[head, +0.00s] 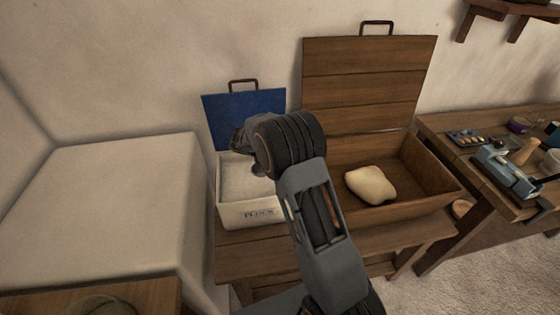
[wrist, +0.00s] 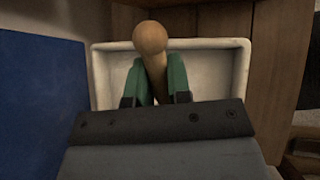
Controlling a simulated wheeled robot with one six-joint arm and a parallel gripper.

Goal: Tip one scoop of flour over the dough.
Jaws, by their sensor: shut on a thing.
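My gripper (wrist: 154,75) is shut on a wooden handle with a round knob, the scoop (wrist: 150,38), in the wrist view. The scoop's bowl is hidden, so I cannot tell whether it holds flour. The gripper is above the white flour bin (head: 247,213), which is labelled FLOUR and stands open with pale flour (head: 240,178) inside. The bin's rim also shows in the wrist view (wrist: 242,72). In the head view my wrist hides the fingers and scoop. The pale dough (head: 370,185) lies in the open wooden trough (head: 425,200) right of the bin.
The bin's blue lid (head: 245,115) and the trough's wooden lid (head: 365,75) stand raised behind them. Both containers sit on a wooden bench (head: 240,262). A table (head: 450,125) with tools is at the right, and a pale block (head: 110,215) is at the left.

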